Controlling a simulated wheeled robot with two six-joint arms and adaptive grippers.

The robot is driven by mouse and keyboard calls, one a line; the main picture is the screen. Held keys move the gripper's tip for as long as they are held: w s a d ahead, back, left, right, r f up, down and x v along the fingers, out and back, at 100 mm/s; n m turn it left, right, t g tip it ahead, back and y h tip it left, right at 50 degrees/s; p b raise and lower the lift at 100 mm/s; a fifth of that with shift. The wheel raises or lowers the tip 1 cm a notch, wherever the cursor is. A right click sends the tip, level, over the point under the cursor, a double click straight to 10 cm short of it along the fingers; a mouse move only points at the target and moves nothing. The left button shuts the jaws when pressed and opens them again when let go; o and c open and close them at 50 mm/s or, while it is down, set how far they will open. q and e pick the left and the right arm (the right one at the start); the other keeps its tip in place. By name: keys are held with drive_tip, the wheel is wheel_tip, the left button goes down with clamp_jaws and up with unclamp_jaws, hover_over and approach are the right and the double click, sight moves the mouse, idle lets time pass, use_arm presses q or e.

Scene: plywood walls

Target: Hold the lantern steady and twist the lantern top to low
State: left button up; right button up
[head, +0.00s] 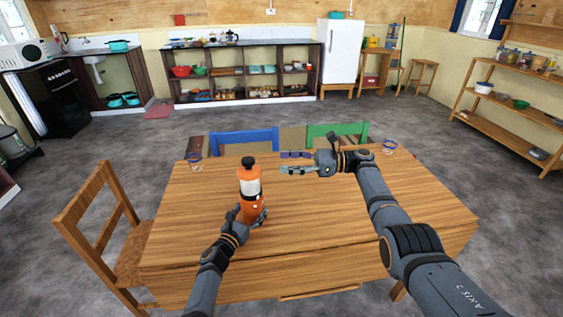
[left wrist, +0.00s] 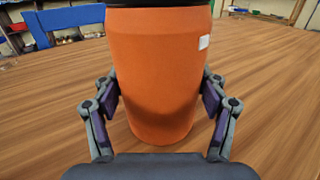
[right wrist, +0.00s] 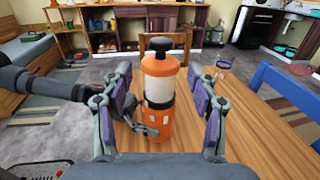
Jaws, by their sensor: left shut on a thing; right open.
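The lantern (head: 250,188) stands upright on the wooden table, left of the middle. It has an orange body, a pale translucent band, an orange cap and a black knob (head: 248,162) on top. My left gripper (head: 250,218) is shut around the lower orange body, with a finger on each side of it in the left wrist view (left wrist: 160,100). My right gripper (head: 283,162) is open and empty, to the right of the lantern top and apart from it. In the right wrist view the lantern (right wrist: 160,90) shows between the open fingers, farther out.
The table (head: 330,225) is largely clear. Blue-rimmed glasses stand at its far left (head: 195,162) and far right (head: 389,146) corners. A blue chair (head: 245,138) and a green chair (head: 338,131) are at the far edge, a wooden chair (head: 95,225) at the left.

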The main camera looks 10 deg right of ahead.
drive_tip(key=m+t+h, duration=0.3)
drive_tip(key=m+t, duration=0.2)
drive_tip(key=t, duration=0.3)
approach(254, 162)
drive_tip(key=x, duration=1.2)
drive_tip(key=shift+s+a, duration=0.1)
drive_tip(key=shift+c, duration=0.3)
